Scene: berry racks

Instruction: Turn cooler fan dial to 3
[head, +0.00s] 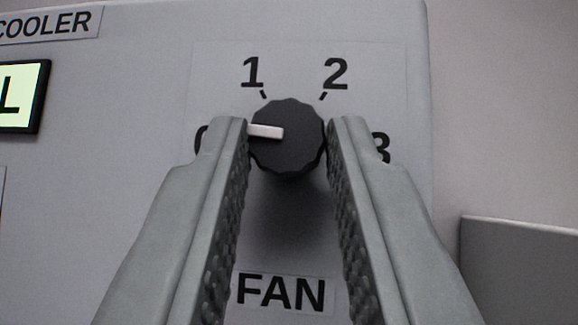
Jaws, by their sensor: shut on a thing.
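The fan dial (290,150) is a black ridged knob on the grey cooler panel, with a white pointer (266,131). The pointer faces left, toward the 0 mark, which is mostly hidden behind my left finger. The marks 1 (252,72) and 2 (335,74) show above the dial. The 3 (381,148) shows at the right, partly hidden by my right finger. My gripper (289,145) has one finger on each side of the dial and is shut on it. A FAN label (281,292) shows below, between the fingers.
A COOLER label (46,24) is at the top left of the panel. A lit display (18,97) with an L sits at the left edge. The panel ends right of the dial, and a grey box-like shape (520,270) stands at the lower right.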

